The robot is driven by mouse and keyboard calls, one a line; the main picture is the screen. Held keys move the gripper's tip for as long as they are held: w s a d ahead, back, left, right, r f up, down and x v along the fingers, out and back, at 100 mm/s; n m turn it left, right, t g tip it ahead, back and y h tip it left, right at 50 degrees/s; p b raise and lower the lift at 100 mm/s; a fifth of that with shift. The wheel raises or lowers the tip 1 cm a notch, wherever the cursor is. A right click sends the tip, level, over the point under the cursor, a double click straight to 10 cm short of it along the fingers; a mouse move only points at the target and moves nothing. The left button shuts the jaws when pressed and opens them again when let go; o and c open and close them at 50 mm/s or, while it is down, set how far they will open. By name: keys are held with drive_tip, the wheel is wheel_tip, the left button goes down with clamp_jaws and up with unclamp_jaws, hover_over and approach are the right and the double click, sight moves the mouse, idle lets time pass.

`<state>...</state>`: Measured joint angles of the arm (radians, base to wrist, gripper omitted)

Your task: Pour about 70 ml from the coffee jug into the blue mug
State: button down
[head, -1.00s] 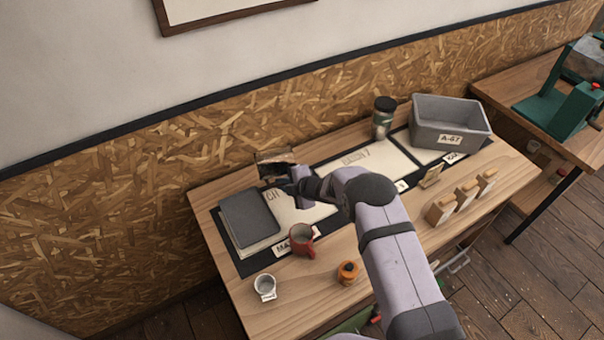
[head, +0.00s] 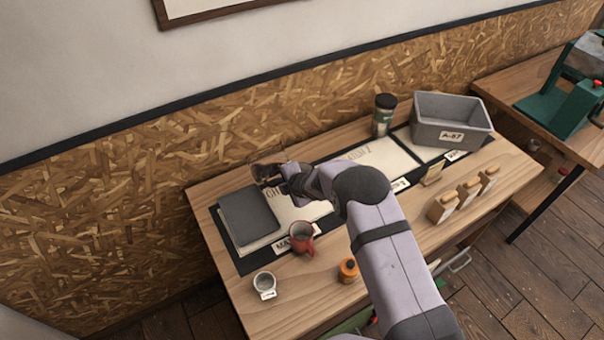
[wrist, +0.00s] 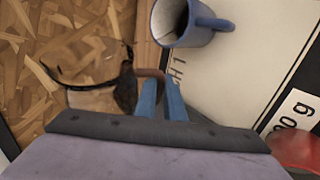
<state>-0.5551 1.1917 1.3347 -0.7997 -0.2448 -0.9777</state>
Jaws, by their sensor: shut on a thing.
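The coffee jug (head: 266,160) is clear glass with dark coffee in it, held near the back wall panel in the head view. In the wrist view the jug (wrist: 92,97) is at the left, with its brown handle reaching between my fingers. My gripper (head: 287,184) is shut on that handle; its blue fingers (wrist: 160,84) show in the wrist view. The blue mug (wrist: 203,30) is at the top of the wrist view, apart from the jug, its handle to the right. Its pale inside shows, but its contents are unclear. My arm appears to hide the mug in the head view.
A red mug (head: 301,238), white cup (head: 264,284) and orange canister (head: 348,270) stand at the front. A dark notebook (head: 249,214) lies left. A dark-lidded tumbler (head: 383,118) and grey bin (head: 451,125) stand at the back right.

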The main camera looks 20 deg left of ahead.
drive_tip(key=shift+w+f, duration=0.1)
drive_tip(key=shift+w, duration=0.05)
drive_tip(key=r+b, duration=0.1)
drive_tip(key=r+h+b, duration=0.1)
drive_tip(key=r+b, duration=0.1)
drive_tip(key=b, duration=0.1)
drive_tip(key=shift+w+d+r+n+t, duration=0.1)
drive_tip(key=shift+d+r+n+t, duration=0.2)
drive_tip(key=shift+d+n+t, duration=0.1)
drive_tip(key=shift+h+b, duration=0.3)
drive_tip(key=shift+b, duration=0.3)
drive_tip(key=shift+w, duration=0.1)
drive_tip(key=shift+d, duration=0.1)
drive_tip(key=shift+f+b, duration=0.15)
drive_tip(key=shift+b, duration=0.9)
idle(0.6)
drive_tip(key=b, duration=0.2)
drive_tip(key=shift+w+d+f+n+t+h+b, duration=0.2)
drive_tip(key=shift+n+t+h+b, duration=0.1)
drive_tip(key=shift+n+h+b, duration=0.1)
